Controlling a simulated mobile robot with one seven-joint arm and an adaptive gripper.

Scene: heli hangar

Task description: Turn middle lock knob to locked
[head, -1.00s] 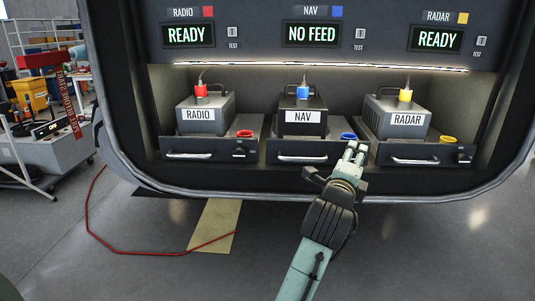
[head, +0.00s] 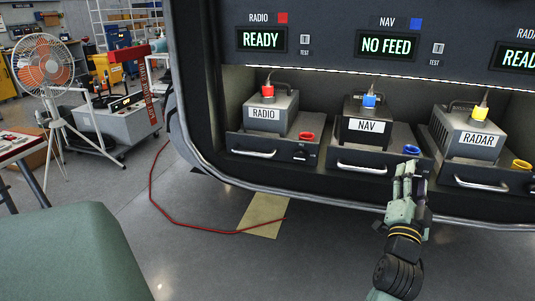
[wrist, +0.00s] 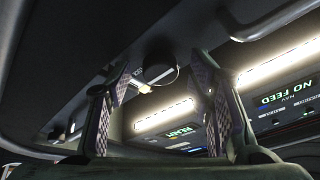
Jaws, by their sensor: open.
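The NAV unit (head: 367,132) sits on the middle tray (head: 348,152), between the RADIO and RADAR units. My gripper (head: 410,170) is in front of the right part of that tray's front, below the blue ring (head: 411,150). It hides the spot where the neighbouring RADIO tray carries its small dark knob (head: 300,155). In the wrist view, a dark round knob (wrist: 160,72) shows between the two open fingers (wrist: 161,85), with a small pale label beside it. The fingers appear apart from the knob. Its exact turn position is unclear.
The NAV display (head: 386,45) reads NO FEED; the RADIO display (head: 262,40) reads READY. Tray handles (head: 362,169) stick out along the front. A red cable (head: 190,228) lies on the floor. A fan (head: 46,66) and a cart (head: 113,125) stand at left.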

